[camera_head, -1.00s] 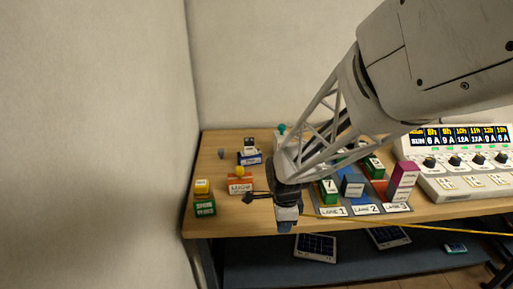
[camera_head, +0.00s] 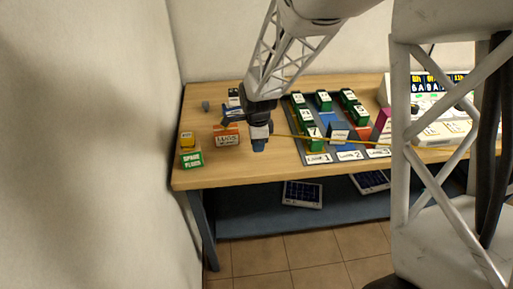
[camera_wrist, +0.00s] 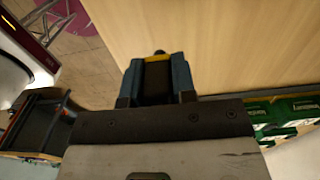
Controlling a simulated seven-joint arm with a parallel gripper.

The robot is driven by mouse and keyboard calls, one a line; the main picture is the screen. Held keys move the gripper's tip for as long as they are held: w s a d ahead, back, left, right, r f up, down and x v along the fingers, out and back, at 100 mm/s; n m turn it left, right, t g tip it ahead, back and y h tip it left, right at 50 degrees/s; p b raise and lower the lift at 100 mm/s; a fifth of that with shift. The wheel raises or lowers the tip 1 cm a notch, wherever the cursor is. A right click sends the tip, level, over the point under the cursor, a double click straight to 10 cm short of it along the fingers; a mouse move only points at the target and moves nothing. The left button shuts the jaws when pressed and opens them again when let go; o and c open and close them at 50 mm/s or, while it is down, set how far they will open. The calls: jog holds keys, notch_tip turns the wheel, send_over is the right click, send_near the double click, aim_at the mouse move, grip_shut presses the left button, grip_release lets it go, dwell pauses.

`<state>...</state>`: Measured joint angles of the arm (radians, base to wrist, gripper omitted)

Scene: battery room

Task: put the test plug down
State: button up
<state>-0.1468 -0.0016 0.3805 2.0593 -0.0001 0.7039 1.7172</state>
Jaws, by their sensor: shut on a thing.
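My gripper (camera_head: 259,146) is over the front part of the wooden bench, just right of the orange LUGS box. In the wrist view its two blue fingers (camera_wrist: 158,80) are shut on a dark piece with a yellow band and a small black tip, which I take as the test plug (camera_wrist: 157,72). In the head view the plug is mostly hidden by the fingers. A thin yellow cable (camera_head: 300,138) runs from the gripper to the right across the lanes. I cannot tell whether the plug touches the bench.
The LUGS box (camera_head: 227,140) stands close on the left, the green spare fuses box (camera_head: 191,159) farther left. The lane tray (camera_head: 317,159) with several green blocks is on the right, beyond it the charger (camera_head: 445,131). Bare bench (camera_head: 235,171) lies in front.

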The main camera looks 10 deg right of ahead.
aim_at(257, 157)
jog(key=shift+w+a, duration=0.1)
jog(key=shift+w, duration=0.35)
jog(key=shift+f, duration=1.8)
jog(key=shift+f, duration=0.15)
jog(key=o, duration=0.9)
notch_tip(257, 157, up, 12)
jog(key=shift+r, duration=0.15)
